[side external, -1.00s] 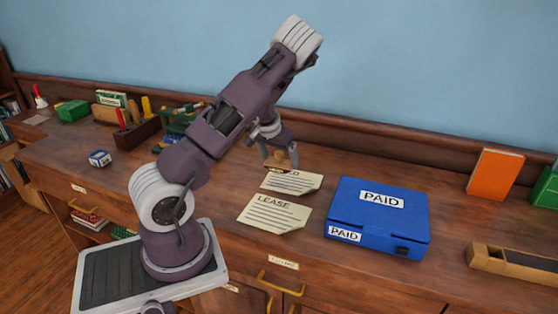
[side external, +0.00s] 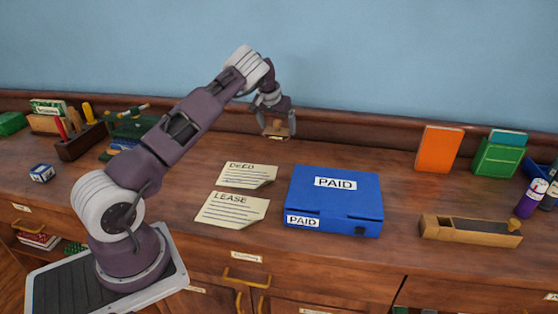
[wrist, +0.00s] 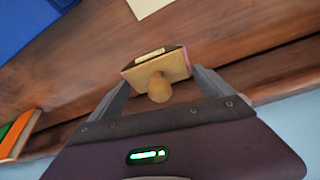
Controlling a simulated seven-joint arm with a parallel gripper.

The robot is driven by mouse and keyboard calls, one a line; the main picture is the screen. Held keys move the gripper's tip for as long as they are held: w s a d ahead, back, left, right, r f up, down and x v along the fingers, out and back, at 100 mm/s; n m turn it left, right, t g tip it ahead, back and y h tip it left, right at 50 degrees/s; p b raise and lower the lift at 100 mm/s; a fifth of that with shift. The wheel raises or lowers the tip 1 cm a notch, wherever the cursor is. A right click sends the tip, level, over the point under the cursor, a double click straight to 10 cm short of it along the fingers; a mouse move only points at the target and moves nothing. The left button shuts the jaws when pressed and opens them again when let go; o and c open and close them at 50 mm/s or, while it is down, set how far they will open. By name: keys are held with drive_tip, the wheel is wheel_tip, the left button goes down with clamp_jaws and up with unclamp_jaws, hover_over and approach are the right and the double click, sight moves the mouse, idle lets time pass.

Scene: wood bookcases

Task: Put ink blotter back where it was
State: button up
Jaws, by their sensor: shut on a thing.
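The ink blotter (side external: 277,131) is a small wooden block with a round knob. It also shows in the wrist view (wrist: 157,70), knob toward my gripper. My gripper (side external: 277,126) is shut on it, with one finger on each side, and holds it raised near the back of the desk. In the wrist view my gripper (wrist: 160,80) shows both fingers beside the block. The blotter's underside is hidden.
The DEED sheet (side external: 246,176) and LEASE sheet (side external: 232,210) lie left of the blue PAID box (side external: 335,200). An orange book (side external: 437,148), a green holder (side external: 496,158) and a wooden plane (side external: 470,228) are at the right. Bare desk lies behind the box.

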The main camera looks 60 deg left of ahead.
drive_tip(key=shift+w+r, duration=0.1)
drive_tip(key=shift+w, duration=0.45)
drive_tip(key=f, duration=1)
drive_tip(key=shift+w, duration=0.2)
drive_tip(key=shift+f, duration=0.1)
drive_tip(key=o, duration=1.2)
drive_tip(key=shift+o, duration=0.2)
